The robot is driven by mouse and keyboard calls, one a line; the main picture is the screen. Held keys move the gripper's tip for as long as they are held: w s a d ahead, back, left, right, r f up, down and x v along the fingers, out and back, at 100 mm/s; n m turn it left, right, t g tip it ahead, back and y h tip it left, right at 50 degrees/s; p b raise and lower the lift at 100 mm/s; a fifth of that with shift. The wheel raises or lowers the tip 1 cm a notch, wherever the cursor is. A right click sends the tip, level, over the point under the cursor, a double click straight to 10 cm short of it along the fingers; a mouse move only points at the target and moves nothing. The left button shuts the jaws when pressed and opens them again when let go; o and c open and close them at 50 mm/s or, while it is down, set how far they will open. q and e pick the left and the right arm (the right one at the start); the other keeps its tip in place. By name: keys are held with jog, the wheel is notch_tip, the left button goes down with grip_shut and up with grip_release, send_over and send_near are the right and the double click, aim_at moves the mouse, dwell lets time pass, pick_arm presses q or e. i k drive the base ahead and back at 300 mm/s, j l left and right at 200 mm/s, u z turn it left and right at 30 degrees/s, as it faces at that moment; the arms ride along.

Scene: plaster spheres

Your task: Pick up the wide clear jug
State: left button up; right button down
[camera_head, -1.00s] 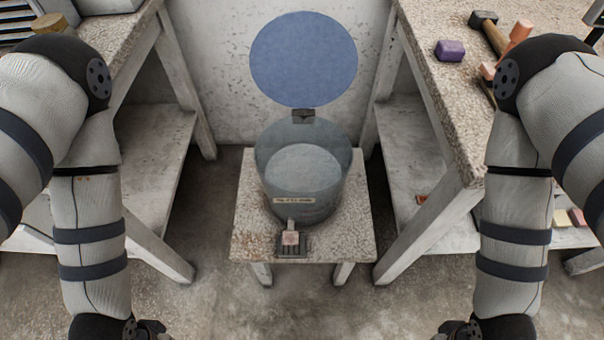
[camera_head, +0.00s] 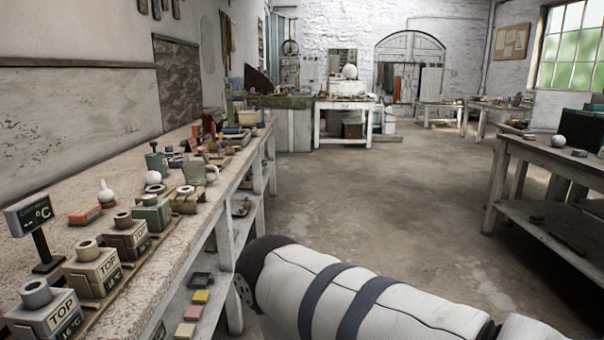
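A grey-green, see-through-looking jug (camera_head: 195,172) with a handle on its right stands on the long left bench, among moulds and small tools. It is small in view, and I cannot tell for sure that it is the wide clear jug. One of my arms, pale with dark bands, crosses the bottom right and ends in a dark joint by the bench's edge. Neither gripper shows.
The long speckled bench (camera_head: 125,268) runs along the left wall, with several block moulds (camera_head: 98,268) and a temperature display (camera_head: 29,215) near me. A table (camera_head: 560,160) stands at right. The concrete floor (camera_head: 390,195) between is clear.

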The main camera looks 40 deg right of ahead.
aim_at(194, 172)
jog(key=z, duration=0.8)
